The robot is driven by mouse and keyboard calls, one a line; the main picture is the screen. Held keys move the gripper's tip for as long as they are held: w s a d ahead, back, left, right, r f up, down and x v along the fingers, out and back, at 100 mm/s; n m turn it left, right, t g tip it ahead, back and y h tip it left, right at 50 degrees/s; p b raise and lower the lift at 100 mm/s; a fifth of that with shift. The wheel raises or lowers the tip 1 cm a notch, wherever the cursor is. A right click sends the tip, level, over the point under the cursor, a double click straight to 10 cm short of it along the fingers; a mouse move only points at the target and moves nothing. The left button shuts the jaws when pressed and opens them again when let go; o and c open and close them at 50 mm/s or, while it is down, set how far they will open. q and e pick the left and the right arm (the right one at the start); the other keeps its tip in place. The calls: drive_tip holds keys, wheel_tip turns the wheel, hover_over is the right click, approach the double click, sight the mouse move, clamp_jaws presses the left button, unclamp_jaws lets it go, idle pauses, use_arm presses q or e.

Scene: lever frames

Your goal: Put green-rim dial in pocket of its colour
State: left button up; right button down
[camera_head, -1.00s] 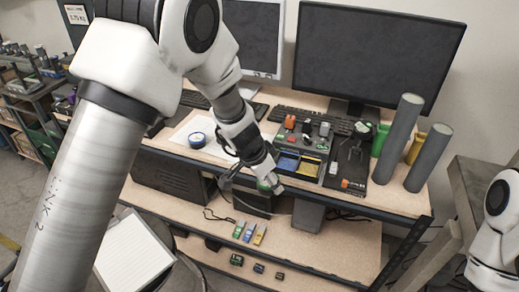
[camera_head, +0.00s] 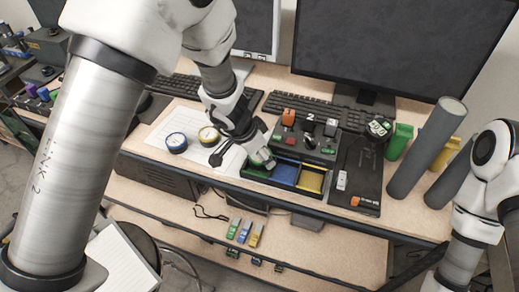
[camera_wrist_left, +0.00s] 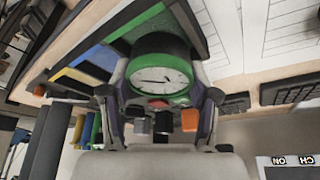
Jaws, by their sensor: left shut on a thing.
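My left gripper (camera_head: 262,162) is shut on the green-rim dial (camera_wrist_left: 160,78), a round white-faced gauge with a black needle, shown between the two fingers in the left wrist view. The dial is mostly hidden by the gripper in the head view. The gripper is at the left end of a dark tray (camera_head: 270,184) with coloured pockets. The blue pocket (camera_head: 285,172) and yellow pocket (camera_head: 310,180) lie to its right. The green pocket (camera_wrist_left: 140,22) is beside the dial in the left wrist view; I cannot tell the height between them. My right gripper is out of view.
A blue-rim dial (camera_head: 176,143) and a yellow-rim dial (camera_head: 208,135) lie on paper left of the gripper. A control box (camera_head: 305,140) with switches stands behind the pockets. Grey cylinders (camera_head: 425,155) stand at the right. A keyboard (camera_head: 330,112) and monitors are behind.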

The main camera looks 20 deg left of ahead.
use_arm(q)
drive_tip(key=shift+s+f, duration=0.4)
drive_tip(key=shift+f, duration=0.35)
drive_tip(key=shift+c, duration=0.6)
drive_tip(key=shift+s, duration=0.1)
drive_tip(key=shift+c, duration=0.7)
drive_tip(key=o, duration=1.6)
drive_tip(key=shift+d+f, duration=0.1)
drive_tip(key=shift+d, duration=0.05)
drive_tip(key=shift+w, duration=0.2)
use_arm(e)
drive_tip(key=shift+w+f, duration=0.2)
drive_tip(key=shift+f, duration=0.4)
use_arm(q)
drive_tip(key=shift+a, duration=0.2)
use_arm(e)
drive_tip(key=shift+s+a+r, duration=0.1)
use_arm(q)
drive_tip(key=shift+r, duration=0.2)
